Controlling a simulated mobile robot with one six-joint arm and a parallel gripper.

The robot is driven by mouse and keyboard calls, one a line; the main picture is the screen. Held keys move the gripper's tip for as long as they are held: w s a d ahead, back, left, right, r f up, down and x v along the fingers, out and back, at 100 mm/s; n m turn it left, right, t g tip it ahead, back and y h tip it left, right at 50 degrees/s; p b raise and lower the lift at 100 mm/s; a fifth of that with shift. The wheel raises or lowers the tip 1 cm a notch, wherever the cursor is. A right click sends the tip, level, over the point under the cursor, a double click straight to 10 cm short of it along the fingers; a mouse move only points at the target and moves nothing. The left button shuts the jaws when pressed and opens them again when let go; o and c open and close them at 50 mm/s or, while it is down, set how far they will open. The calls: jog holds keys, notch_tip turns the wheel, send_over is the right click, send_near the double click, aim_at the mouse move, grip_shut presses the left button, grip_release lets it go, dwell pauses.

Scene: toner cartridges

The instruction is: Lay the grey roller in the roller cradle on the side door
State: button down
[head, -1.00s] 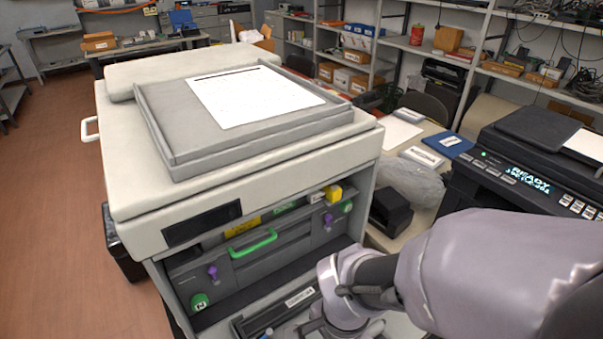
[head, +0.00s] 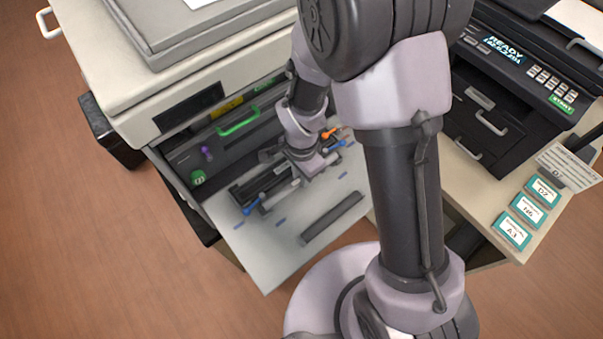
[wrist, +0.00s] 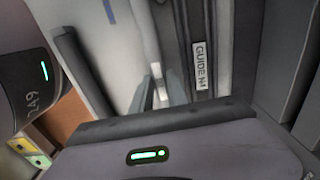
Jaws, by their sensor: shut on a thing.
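My gripper (head: 307,172) is over the folded-down side door (head: 250,250) and shut on the grey roller (head: 280,195). The roller's left end sticks out past the gripper, and the gripper hides its middle. In the wrist view the light grey roller (wrist: 147,32) runs down to the fingertips (wrist: 160,97), beside a dark strip (wrist: 178,45) with a label reading "GUIDE". In the head view a dark assembly (head: 245,188) with blue and orange levers lies along the door's inner side. I cannot tell which part is the cradle, or whether the roller touches it.
A separate dark grey bar (head: 332,217) lies on the door nearer its outer edge. The printer body (head: 170,60) rises behind the door. A black printer (head: 480,110) and several teal-edged cards (head: 528,211) are on the table at right. The door's front left part is bare.

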jog(key=shift+f, duration=0.1)
jog(key=shift+f+b, duration=0.45)
jog(key=shift+b, duration=0.2)
jog(key=c, duration=1.3)
grip_release()
jog(key=shift+r, duration=0.1)
